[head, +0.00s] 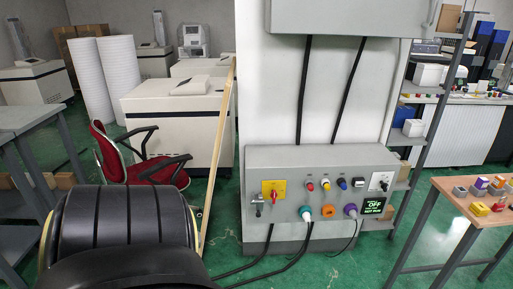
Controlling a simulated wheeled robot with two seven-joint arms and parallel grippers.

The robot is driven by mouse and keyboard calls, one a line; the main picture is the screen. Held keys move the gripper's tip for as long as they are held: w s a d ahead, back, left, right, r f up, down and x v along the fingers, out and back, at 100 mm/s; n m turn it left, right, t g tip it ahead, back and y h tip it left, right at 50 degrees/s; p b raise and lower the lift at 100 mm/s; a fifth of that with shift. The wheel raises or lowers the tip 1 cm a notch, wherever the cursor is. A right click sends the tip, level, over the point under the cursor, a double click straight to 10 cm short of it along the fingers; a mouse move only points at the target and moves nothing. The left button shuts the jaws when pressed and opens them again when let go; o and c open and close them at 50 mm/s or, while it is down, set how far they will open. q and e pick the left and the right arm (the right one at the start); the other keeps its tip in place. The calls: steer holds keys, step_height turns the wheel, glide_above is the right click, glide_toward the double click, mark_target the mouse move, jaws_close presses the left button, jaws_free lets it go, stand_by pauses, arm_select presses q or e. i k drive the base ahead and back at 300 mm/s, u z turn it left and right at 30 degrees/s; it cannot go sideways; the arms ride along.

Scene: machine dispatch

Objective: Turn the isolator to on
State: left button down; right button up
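The isolator (273,191) is a yellow square plate with a red handle on the upper left of the grey control panel (288,235). The handle's exact angle is too small to tell. A small dark display (373,206) at the panel's lower right reads "OFF" in large letters, with a smaller green line below. Neither of my grippers shows in the head view.
Small round controls (326,184), a grey lever (258,206) and coloured plugs (327,211) share the panel. A workbench (445,187) with small parts stands right. A red chair (140,160) stands left. Cables run on the green floor before the panel.

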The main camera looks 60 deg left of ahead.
mark_target(274, 195)
steer(key=u, duration=2.65)
steer(key=i, duration=0.3)
